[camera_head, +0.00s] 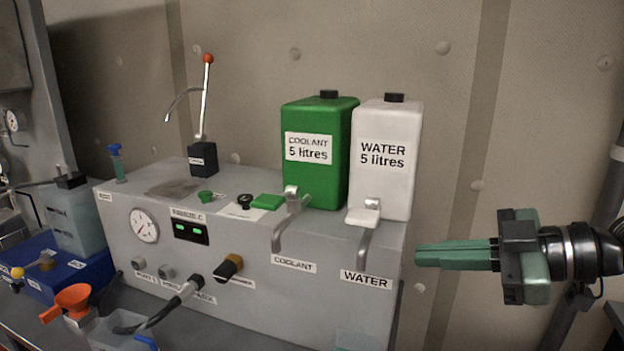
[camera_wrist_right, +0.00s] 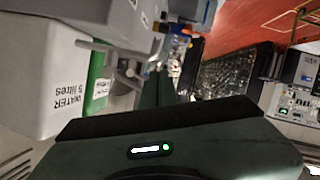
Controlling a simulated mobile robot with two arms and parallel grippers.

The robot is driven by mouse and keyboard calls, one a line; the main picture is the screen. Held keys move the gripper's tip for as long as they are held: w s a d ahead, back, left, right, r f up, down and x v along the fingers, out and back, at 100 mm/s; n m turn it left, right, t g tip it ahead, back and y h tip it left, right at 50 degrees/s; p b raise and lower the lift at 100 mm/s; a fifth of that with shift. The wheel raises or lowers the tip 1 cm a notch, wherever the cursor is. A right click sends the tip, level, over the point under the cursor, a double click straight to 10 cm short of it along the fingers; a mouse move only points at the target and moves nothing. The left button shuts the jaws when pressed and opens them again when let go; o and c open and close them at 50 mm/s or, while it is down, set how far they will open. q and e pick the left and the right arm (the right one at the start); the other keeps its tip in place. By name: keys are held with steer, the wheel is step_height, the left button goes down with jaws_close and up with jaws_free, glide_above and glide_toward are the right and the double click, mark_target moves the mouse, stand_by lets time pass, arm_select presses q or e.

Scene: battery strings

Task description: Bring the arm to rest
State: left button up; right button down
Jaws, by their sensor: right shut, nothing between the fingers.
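My right gripper (camera_head: 418,257) reaches in from the right in the head view. Its green fingers are together with nothing between them, pointing left, in the air just right of the grey machine (camera_head: 340,300). The fingers also show in the right wrist view (camera_wrist_right: 158,88), pointing away past the white water container. My left gripper is not in view.
A white water container (camera_head: 384,190) and a green coolant container (camera_head: 318,110) stand on the machine, each above a tap. A lever with a red knob (camera_head: 208,59) rises behind. Wall behind the gripper is bare.

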step_height(320, 180, down, 27)
steer(key=s+a+m+h, duration=0.1)
steer(key=a+m+h, duration=0.1)
steer(key=m+h, duration=0.35)
steer(key=s+d+f+m+g+h, duration=0.2)
steer(key=s+f+m+h, duration=0.15)
steer(key=s+f, duration=0.55)
steer(key=s+d+f+m+g+h, duration=0.25)
steer(key=s+f+m, duration=0.25)
steer(key=s+f, duration=0.45)
step_height(320, 180, down, 26)
steer(key=s+a, duration=0.1)
steer(key=s, duration=0.2)
steer(key=s+d+f+g, duration=0.2)
steer(key=s+d+f, duration=0.1)
steer(key=s+f, duration=1.1)
steer(key=shift+s+f+h, duration=0.25)
steer(key=shift+s+h, duration=0.1)
steer(key=shift+s, duration=0.6)
